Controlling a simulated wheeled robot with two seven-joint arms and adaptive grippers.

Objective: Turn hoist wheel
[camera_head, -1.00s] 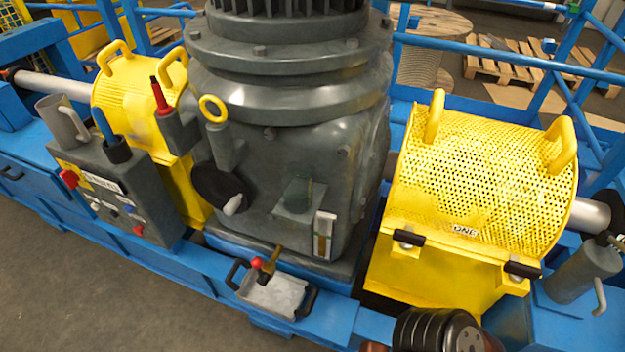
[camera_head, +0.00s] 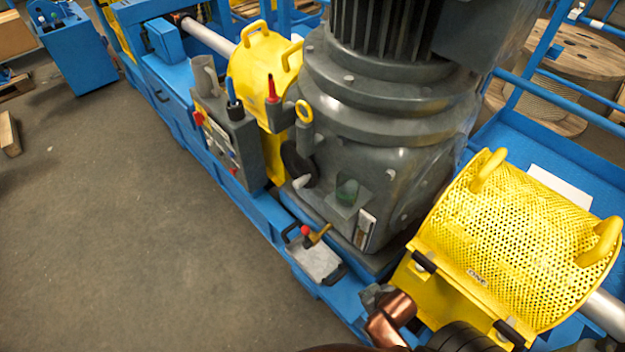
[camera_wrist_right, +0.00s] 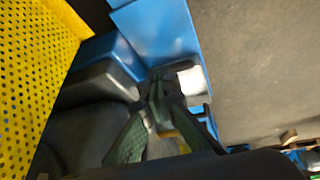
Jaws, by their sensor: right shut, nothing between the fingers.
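A small black wheel (camera_head: 297,163) with a pale handle (camera_head: 303,182) is on the left side of the big grey gearbox (camera_head: 390,170); I take it for the hoist wheel. My right gripper (camera_head: 374,295) shows only in part at the bottom of the head view, in front of the right yellow guard and well apart from the wheel. In the right wrist view its dark fingers (camera_wrist_right: 163,82) are together and empty. The wheel cannot be made out in that view. My left gripper is in no view.
A grey tray (camera_head: 318,258) with a red-knobbed lever (camera_head: 306,231) sits on the blue frame close to my right gripper. A perforated yellow guard (camera_head: 520,240) stands at right. A grey control box (camera_head: 228,140) stands left of the gearbox.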

